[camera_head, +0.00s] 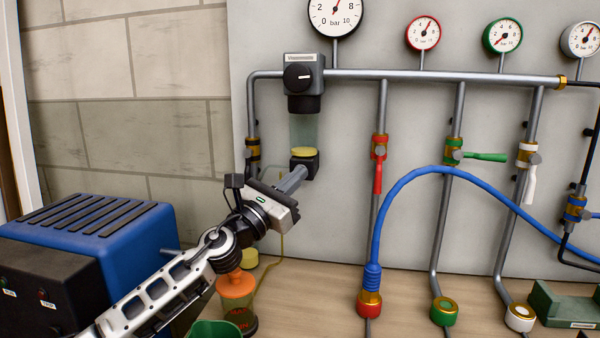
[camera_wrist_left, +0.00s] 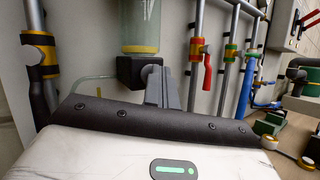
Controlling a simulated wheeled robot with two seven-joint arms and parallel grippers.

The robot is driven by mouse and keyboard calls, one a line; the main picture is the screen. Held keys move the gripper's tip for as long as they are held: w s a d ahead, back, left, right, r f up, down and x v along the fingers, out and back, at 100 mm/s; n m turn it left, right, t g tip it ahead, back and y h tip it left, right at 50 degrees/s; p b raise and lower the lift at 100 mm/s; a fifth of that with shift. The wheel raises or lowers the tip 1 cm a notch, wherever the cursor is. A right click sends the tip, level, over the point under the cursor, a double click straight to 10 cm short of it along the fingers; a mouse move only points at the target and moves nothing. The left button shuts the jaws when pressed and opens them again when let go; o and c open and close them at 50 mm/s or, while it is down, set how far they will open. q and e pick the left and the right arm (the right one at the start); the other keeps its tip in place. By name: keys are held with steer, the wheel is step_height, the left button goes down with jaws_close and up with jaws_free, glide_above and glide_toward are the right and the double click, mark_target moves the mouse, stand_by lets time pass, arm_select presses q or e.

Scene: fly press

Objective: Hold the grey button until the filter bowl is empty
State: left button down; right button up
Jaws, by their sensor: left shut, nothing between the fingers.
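The filter bowl (camera_head: 303,130) is a clear greenish cylinder hanging under the dark regulator on the wall panel. A shallow yellow layer (camera_head: 304,153) shows at its bottom; it also shows in the left wrist view (camera_wrist_left: 139,48). Under the bowl is a black drain block (camera_head: 311,161). My left gripper (camera_head: 302,171) is shut and empty, its fingertips at the front of this block. The grey button (camera_wrist_left: 149,71) seems to show just beyond the fingertips in the left wrist view, mostly covered; I cannot tell whether it is pressed in. My right gripper is not in view.
A blue and black compressor box (camera_head: 90,235) stands at the left. An orange-capped bottle (camera_head: 236,285) and a green container (camera_head: 213,329) stand below my arm. Pipes with a red lever (camera_head: 378,178), a green lever (camera_head: 485,157) and a blue hose (camera_head: 400,190) are to the right.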

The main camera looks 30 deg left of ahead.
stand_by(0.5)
arm_select(q)
steer(key=shift+s, duration=0.3)
steer(key=shift+s+d+p, duration=0.15)
steer(key=shift+s+p, duration=0.15)
steer(key=shift+s, duration=0.2)
steer(key=s, duration=0.2)
steer(key=s+d+p, duration=0.1)
steer(key=s, duration=0.2)
steer(key=shift+d, duration=0.15)
stand_by(0.4)
